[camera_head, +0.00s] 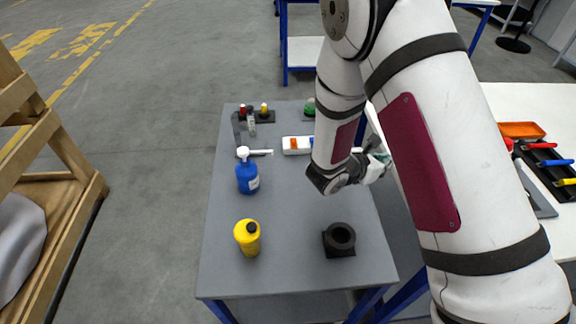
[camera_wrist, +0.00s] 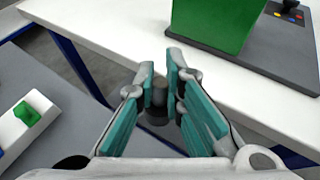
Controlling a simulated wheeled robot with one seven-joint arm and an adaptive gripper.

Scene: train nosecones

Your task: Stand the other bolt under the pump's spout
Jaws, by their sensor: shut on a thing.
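A blue pump bottle (camera_head: 247,179) with a white pump head stands on the grey table; its spout points right. My gripper (camera_head: 378,162) is at the table's right side, to the right of the bottle and well apart from it, partly hidden by my arm. In the wrist view its teal-padded fingers (camera_wrist: 159,85) are closed around a small dark grey cylindrical piece (camera_wrist: 158,96), which looks like the bolt. Its lower part is dark and hard to make out. No bolt is clearly visible under the spout.
A yellow bottle (camera_head: 247,238) and a black ring-shaped holder (camera_head: 341,239) stand at the table's near side. A white block with coloured pieces (camera_head: 297,145) lies right of the spout. Small items stand behind. A white bench (camera_wrist: 110,35) bears a green box (camera_wrist: 215,25).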

